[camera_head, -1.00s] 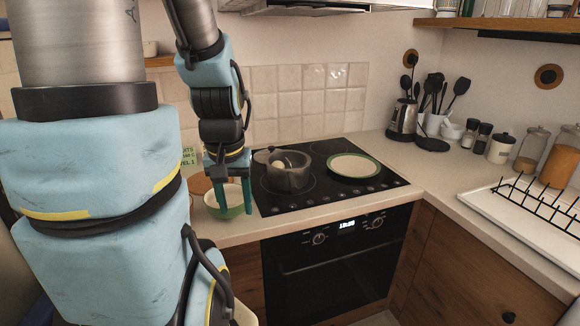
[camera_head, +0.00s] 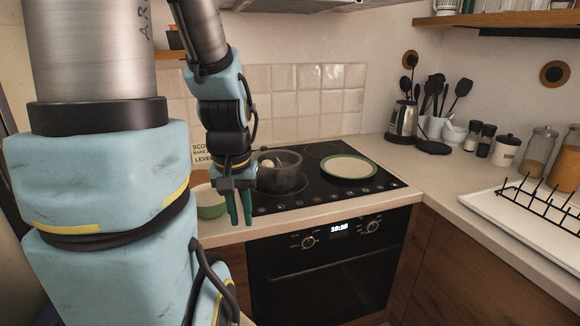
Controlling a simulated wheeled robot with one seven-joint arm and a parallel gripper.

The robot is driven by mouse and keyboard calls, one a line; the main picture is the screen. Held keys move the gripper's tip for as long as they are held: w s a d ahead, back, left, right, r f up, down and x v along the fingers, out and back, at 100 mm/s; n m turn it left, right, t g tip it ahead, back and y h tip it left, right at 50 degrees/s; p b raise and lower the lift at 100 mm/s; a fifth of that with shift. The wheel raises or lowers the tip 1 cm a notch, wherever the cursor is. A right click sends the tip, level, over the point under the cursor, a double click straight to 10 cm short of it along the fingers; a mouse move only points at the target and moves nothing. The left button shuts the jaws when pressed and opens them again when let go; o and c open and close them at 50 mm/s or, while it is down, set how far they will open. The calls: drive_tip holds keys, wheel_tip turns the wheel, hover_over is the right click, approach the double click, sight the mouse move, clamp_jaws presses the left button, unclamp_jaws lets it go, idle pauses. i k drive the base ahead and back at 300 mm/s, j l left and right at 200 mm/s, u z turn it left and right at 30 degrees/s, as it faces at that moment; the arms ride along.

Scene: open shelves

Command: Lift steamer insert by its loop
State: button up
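A grey pot-like vessel (camera_head: 284,180) stands on the left part of the black cooktop. A pale round item (camera_head: 268,163) shows inside it. I cannot clearly make out a steamer insert or its loop; they may be inside the vessel or hidden by my arm. My gripper (camera_head: 241,221) points down in front and to the left of the vessel, over the counter and cooktop's front left edge. Its two teal fingers are a little apart, with nothing visible between them.
A green-and-white bowl (camera_head: 211,211) stands on the counter left of my gripper, partly hidden. A green-rimmed plate (camera_head: 348,167) lies on the cooktop's right side. A kettle (camera_head: 403,122), utensils and jars stand at the back right. A white tray with a black rack (camera_head: 530,221) is at right.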

sight(282, 158)
drive_tip(key=i+l+u, duration=0.1)
drive_tip(key=l+u, duration=0.25)
drive_tip(key=l, duration=0.2)
drive_tip(key=l+u, duration=0.35)
drive_tip(key=l, duration=0.15)
drive_tip(key=u, duration=1.1)
